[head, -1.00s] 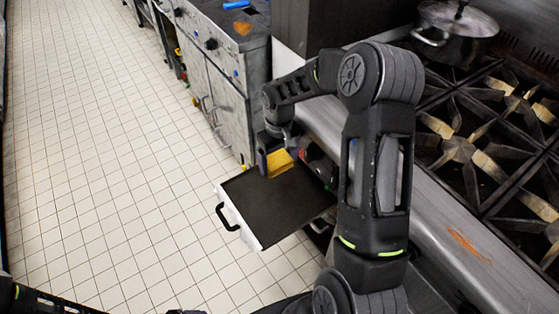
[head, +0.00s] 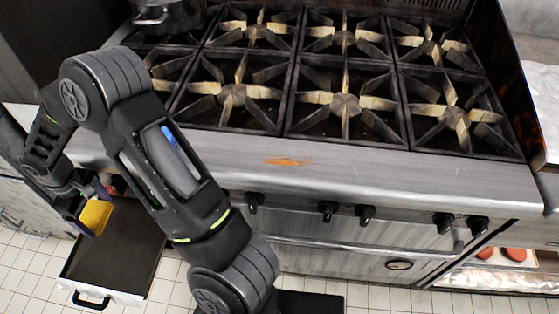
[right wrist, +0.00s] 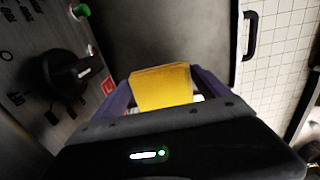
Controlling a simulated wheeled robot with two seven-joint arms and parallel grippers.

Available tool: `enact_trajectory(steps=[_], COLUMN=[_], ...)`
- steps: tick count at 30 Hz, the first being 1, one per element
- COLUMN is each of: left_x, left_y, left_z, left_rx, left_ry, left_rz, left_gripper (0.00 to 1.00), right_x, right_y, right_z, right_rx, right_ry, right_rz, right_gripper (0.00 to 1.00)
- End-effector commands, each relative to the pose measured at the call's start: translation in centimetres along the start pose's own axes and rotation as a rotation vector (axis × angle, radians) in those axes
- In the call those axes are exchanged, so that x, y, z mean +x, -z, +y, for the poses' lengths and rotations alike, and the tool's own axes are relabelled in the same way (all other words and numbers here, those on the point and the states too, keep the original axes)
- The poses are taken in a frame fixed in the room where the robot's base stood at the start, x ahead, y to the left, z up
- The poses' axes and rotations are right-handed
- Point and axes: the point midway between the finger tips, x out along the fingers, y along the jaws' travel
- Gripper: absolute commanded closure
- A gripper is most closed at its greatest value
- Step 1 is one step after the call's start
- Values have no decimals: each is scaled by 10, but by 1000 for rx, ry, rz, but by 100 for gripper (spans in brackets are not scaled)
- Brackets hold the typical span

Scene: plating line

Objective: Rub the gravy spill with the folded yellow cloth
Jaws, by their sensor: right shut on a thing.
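The folded yellow cloth (head: 96,216) is held in my right gripper (head: 92,214), at the left of the head view, above the open drawer. In the right wrist view the cloth (right wrist: 162,86) sits between the two purple fingers of the right gripper (right wrist: 165,92), which is shut on it. The gravy spill (head: 286,162) is an orange-brown smear on the steel front ledge of the stove, to the right of my right arm and well apart from the cloth. My left gripper is not in view.
The open drawer (head: 112,297) with a dark flat bottom juts out below the cloth. The stove top with black burner grates (head: 343,100) lies behind the ledge. A pot (head: 165,14) stands at the back left. Knobs (head: 328,209) and an oven handle (head: 375,247) are below the ledge.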

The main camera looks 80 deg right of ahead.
Motion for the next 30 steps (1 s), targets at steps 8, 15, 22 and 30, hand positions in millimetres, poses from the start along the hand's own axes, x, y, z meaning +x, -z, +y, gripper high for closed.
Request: enact_trajectory(steps=[8,15,22,30], left_x=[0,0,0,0], left_y=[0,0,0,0], left_z=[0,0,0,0], left_rx=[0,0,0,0], left_ry=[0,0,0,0], left_rz=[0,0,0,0], left_gripper=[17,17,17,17], right_x=[-2,-28,-83,-114], right_y=[1,16,30,28], right_z=[-2,-40,-122,-166], right_rx=[-1,-10,-19,-17], right_ry=[0,2,2,-1], right_rz=[1,5,5,0], right_gripper=[52,52,52,52])
